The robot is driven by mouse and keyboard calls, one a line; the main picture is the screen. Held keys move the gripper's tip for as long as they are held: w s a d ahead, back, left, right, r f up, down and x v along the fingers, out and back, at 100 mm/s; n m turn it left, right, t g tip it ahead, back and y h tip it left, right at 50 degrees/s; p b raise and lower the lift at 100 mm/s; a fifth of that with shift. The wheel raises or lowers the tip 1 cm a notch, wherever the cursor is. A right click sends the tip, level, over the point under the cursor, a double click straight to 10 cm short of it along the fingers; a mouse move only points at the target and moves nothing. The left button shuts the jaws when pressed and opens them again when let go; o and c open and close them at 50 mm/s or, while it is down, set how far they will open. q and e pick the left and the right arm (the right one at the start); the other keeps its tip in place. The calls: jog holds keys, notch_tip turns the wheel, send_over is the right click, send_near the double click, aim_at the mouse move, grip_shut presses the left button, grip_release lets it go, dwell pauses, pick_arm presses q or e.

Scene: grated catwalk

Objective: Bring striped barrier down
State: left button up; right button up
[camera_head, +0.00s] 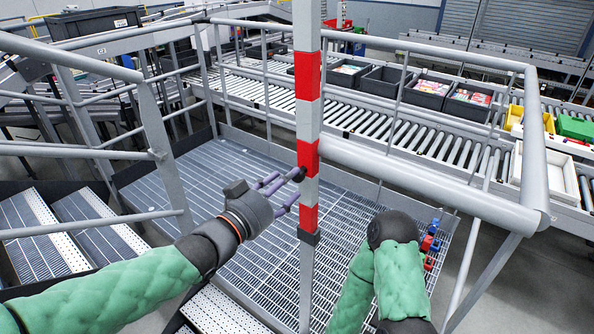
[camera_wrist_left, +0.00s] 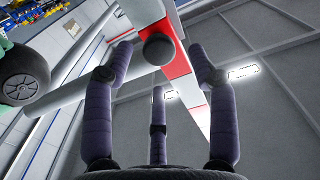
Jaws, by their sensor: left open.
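The striped barrier (camera_head: 308,75) stands upright in the head view, in red and light grey bands. Its lower end meets a dark cap on a grey post. A dark round knob (camera_head: 298,174) sits on its left side, low down. My left gripper (camera_head: 284,182) is open, its purple fingers pointing at the knob. In the left wrist view the knob (camera_wrist_left: 158,48) lies between the spread fingers, with the barrier (camera_wrist_left: 178,60) behind it. I cannot tell whether any finger touches. My right arm bends at the lower right; its gripper is not visible.
A grey railing (camera_head: 440,190) runs right of the barrier. Behind it is a roller conveyor (camera_head: 370,122) with dark bins (camera_head: 382,84). Grated floor (camera_head: 255,230) lies below, with steps (camera_head: 85,225) at left. Small red and blue items (camera_head: 431,243) show beside my right arm.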

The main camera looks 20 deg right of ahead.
aim_at(297, 181)
pick_arm(q)
jog(key=shift+p+x, duration=0.4)
jog(key=shift+x, duration=1.95)
jog(key=c, duration=1.1)
jog(key=shift+r, duration=0.1)
jog(key=shift+c, duration=0.2)
